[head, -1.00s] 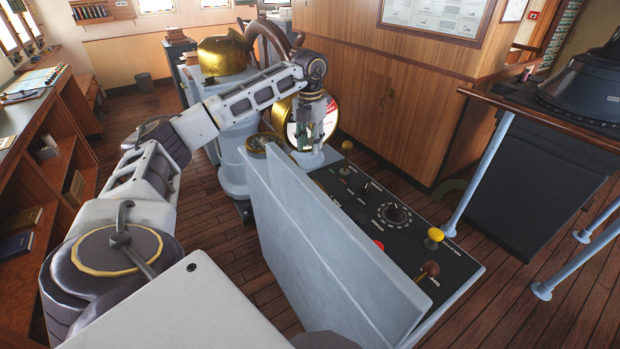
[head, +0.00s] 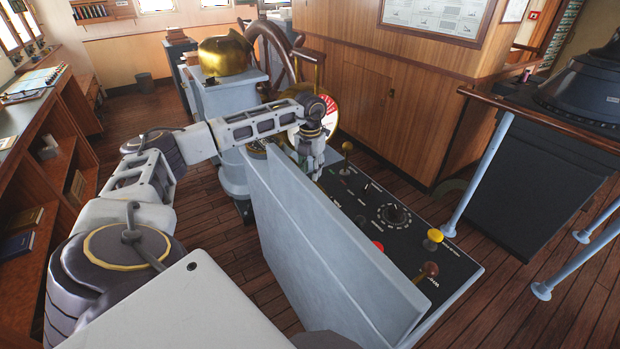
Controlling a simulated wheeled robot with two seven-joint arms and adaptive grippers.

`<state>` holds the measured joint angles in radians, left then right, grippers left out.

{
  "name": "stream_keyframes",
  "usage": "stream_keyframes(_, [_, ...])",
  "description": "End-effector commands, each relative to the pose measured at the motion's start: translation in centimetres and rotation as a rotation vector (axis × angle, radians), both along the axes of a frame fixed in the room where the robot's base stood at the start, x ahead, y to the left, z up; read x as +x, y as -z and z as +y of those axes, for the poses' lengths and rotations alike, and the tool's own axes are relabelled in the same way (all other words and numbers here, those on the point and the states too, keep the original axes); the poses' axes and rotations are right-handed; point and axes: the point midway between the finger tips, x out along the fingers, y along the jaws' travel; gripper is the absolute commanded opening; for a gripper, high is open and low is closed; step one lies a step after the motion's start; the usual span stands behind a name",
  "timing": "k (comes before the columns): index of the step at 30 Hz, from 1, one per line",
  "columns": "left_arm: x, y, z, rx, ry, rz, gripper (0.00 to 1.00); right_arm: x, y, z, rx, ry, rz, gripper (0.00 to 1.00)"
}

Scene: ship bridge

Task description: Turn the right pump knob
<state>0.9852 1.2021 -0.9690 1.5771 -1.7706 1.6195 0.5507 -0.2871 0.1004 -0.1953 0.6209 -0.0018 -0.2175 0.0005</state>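The black control panel (head: 410,240) lies right of a tall grey upright plate. It carries a small black knob (head: 366,187), a large black dial (head: 393,214) with a ring of marks, and other controls. The labels are too small to tell which control is the right pump knob. My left gripper (head: 313,170) points down over the far end of the panel, left of these knobs and apart from them. Its fingertips are small and partly hidden near the plate's edge, so I cannot tell whether it is open or shut. My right gripper is out of view.
The grey plate (head: 315,240) stands between my body and the panel. A blue-grey railing post (head: 480,170) stands to the right.

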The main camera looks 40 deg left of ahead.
Motion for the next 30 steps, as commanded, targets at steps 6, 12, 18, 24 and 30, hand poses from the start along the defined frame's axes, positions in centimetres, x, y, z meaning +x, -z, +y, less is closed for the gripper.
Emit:
stream_keyframes(6, [0.0,2.3,0.0,0.001,0.0,0.001,0.33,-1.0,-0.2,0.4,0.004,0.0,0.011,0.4])
stream_keyframes(12, [0.0,3.2,0.0,0.001,0.0,-0.001,0.33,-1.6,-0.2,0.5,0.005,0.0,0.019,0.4])
stream_keyframes(18, [0.0,3.3,0.0,0.0,0.0,-0.001,0.33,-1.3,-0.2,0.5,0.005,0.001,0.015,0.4])
stream_keyframes(24, [0.0,3.3,0.0,0.0,0.0,-0.001,0.2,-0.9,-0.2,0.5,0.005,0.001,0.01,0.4])
stream_keyframes(30, [0.0,3.3,0.0,0.0,0.0,-0.001,0.0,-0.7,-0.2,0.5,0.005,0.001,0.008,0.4])
